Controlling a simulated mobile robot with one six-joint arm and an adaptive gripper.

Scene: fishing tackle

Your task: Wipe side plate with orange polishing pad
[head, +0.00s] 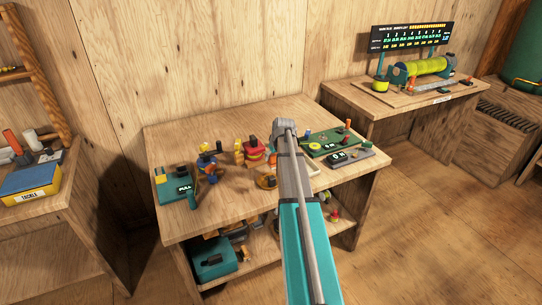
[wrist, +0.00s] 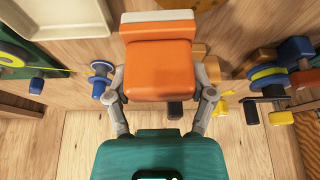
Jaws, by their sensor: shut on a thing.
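The orange polishing pad (wrist: 158,72) is in the wrist view, a chunky orange block with a pale strip along its far edge. My gripper (wrist: 160,80) is shut on it, with one grey finger against each side. In the head view my arm covers the gripper and the pad. I cannot tell whether the pad touches anything below. I cannot surely pick out the side plate; a flat round amber piece (head: 266,181) lies on the workbench beside my arm, partly covered.
The wooden workbench (head: 165,138) holds a green pull gauge (head: 173,187), a blue reel (head: 207,165), a red reel (head: 254,150) and a green board (head: 327,141). In the wrist view, a pale tray (wrist: 66,28) is upper left and a blue-yellow reel (wrist: 268,75) is right.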

